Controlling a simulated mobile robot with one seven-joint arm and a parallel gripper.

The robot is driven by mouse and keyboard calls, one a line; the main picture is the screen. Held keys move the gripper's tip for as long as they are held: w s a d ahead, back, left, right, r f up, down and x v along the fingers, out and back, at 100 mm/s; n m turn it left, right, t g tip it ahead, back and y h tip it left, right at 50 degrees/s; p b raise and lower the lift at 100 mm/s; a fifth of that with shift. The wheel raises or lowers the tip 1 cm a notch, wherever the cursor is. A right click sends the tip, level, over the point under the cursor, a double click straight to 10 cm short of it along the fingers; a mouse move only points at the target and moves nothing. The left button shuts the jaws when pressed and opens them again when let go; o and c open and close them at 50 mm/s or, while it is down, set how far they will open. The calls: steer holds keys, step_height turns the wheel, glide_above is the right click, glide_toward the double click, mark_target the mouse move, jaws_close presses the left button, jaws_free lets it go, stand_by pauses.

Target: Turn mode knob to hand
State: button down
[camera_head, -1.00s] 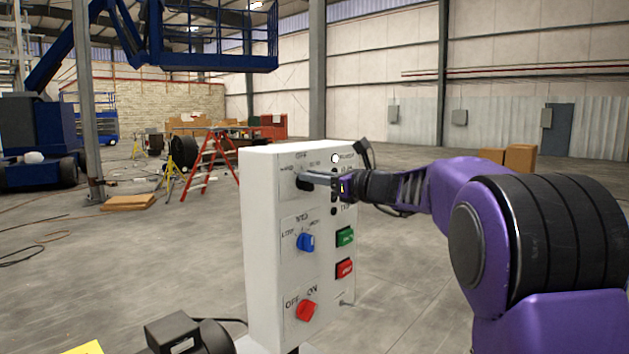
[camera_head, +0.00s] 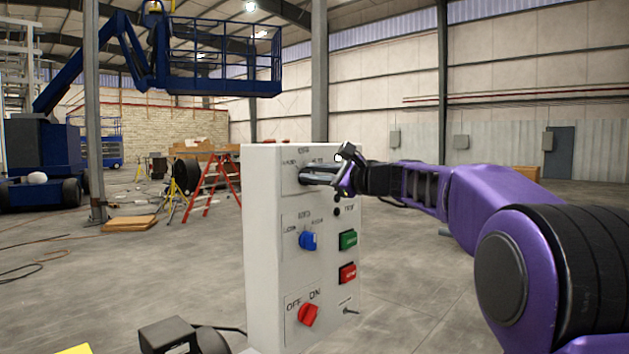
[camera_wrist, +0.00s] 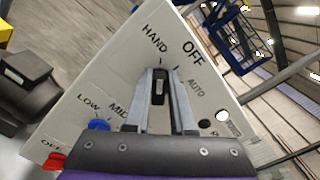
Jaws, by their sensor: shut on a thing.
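The mode knob (camera_wrist: 159,86) is black with a pale mark, at the top of the white control box (camera_head: 270,225). Its labels read HAND, OFF and AUTO. My gripper (camera_wrist: 159,90) is shut on the knob, one finger on each side. In the wrist view the knob's long side runs up the picture, toward the tick by HAND, left of OFF; the exact setting is hard to read. In the head view my gripper (camera_head: 310,175) reaches the box from the right and hides most of the knob.
Below are a blue LOW/MID knob (camera_head: 308,240) and a red OFF/ON knob (camera_head: 308,314). A green button (camera_head: 348,240), a red button (camera_head: 348,273) and a small toggle (camera_head: 350,311) sit on the right. A dark box (camera_head: 170,336) stands at lower left.

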stand_by(0.4)
steer(key=c, duration=0.8)
jaws_free()
steer(key=shift+a, duration=0.1)
steer(key=shift+o, duration=0.2)
steer(key=b+v, duration=0.1)
steer(key=v, duration=1.6)
steer(key=shift+s+f, duration=0.1)
steer(key=shift+s, duration=0.05)
